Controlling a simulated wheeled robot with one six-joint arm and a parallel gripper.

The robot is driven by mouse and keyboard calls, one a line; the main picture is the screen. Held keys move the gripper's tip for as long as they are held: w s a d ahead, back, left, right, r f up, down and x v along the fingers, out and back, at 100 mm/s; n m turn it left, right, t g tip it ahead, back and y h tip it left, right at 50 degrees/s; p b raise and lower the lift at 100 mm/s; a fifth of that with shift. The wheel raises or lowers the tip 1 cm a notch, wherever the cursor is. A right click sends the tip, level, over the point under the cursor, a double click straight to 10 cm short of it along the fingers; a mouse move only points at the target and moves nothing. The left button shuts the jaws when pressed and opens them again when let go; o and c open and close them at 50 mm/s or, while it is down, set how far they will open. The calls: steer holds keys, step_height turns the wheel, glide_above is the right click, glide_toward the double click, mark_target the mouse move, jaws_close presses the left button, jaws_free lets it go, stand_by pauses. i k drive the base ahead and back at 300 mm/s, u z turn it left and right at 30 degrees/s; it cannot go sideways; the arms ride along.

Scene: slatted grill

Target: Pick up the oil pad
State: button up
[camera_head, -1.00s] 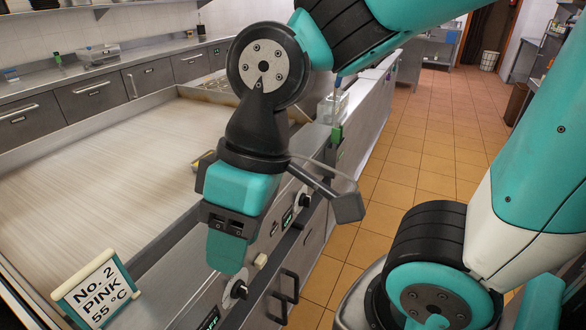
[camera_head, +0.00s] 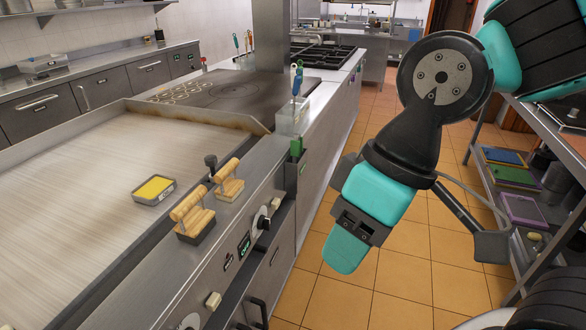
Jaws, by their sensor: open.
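Two wooden-handled blocks stand on the steel front ledge of the grill. The nearer block (camera_head: 193,214) has a dark base, and the farther block (camera_head: 228,180) has a pale one. A small grey tray (camera_head: 147,200) with a yellow pad or filling (camera_head: 154,187) sits on the grill plate just left of them. I cannot tell for certain which of these is the oil pad. My gripper (camera_head: 345,252) is open and empty, seen nearly edge-on. It hangs over the floor aisle to the right of the counter, well apart from the blocks and the tray.
The slatted grill plate (camera_head: 75,170) has a raised rim. A clear container of tools (camera_head: 292,118) stands on the counter beyond the blocks. Knobs and handles line the counter front. A shelf with coloured trays (camera_head: 510,175) stands at right. The tiled floor between is clear.

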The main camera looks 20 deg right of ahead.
mark_target(229, 189)
steer(key=z, duration=0.15)
steer(key=i, duration=0.85)
steer(key=u, duration=1.7)
